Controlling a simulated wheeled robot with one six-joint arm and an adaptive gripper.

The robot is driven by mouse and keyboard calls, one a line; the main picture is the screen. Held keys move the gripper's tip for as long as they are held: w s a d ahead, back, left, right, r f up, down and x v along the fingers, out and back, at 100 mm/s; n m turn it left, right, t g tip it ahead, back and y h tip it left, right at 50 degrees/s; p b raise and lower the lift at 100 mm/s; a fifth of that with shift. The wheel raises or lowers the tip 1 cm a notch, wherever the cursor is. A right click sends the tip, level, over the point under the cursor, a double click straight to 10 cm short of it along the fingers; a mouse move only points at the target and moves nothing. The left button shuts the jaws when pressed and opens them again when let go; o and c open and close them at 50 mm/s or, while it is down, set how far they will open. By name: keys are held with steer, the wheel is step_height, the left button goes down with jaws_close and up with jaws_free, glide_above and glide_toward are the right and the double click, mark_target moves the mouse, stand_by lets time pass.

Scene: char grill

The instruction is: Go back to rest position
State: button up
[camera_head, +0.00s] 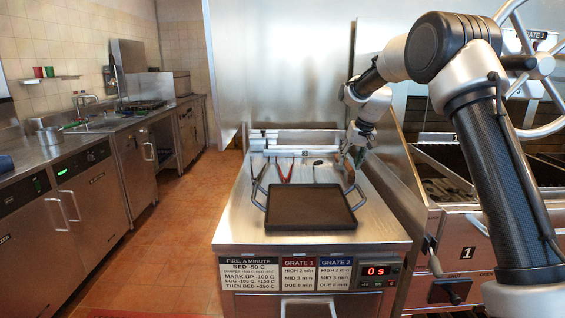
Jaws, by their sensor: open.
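My arm rises at the right of the view and bends down over the steel worktop. My gripper (352,158) hangs above the back right part of the worktop, close to the tray's far right handle. Its fingers are small and partly dark here; they look open with nothing clearly held. A dark flat tray (308,208) with a grey handle at each side rests on the worktop (235,225). Red-handled tongs (285,172) and other slim tools lie behind the tray.
A grill with a handwheel (540,66) and a lever stands close on the right, marked 1. A sign panel (250,272) and a timer reading 0 s (377,271) face the front. Steel counters with a sink (90,122) line the left. The tiled floor (180,215) between is clear.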

steer(key=shift+g+h, duration=0.3)
steer(key=shift+g, duration=0.6)
steer(key=s+f, duration=0.1)
steer(key=s, duration=0.1)
steer(key=s+d+f, duration=0.1)
steer(key=s, duration=0.4)
steer(key=shift+s+d+f, duration=0.35)
steer(key=shift+s+f, duration=0.05)
steer(key=s+d+r, duration=0.3)
steer(key=s, duration=1.1)
steer(key=s+d+r+t+h, duration=0.1)
steer(key=s+d+r, duration=0.3)
steer(key=s, duration=1)
steer(key=s+d+r+t, duration=0.1)
steer(key=s+d+r, duration=0.2)
steer(key=s, duration=1.2)
steer(key=shift+d+r, duration=0.35)
steer(key=shift+d, duration=0.05)
steer(key=shift+c, duration=0.8)
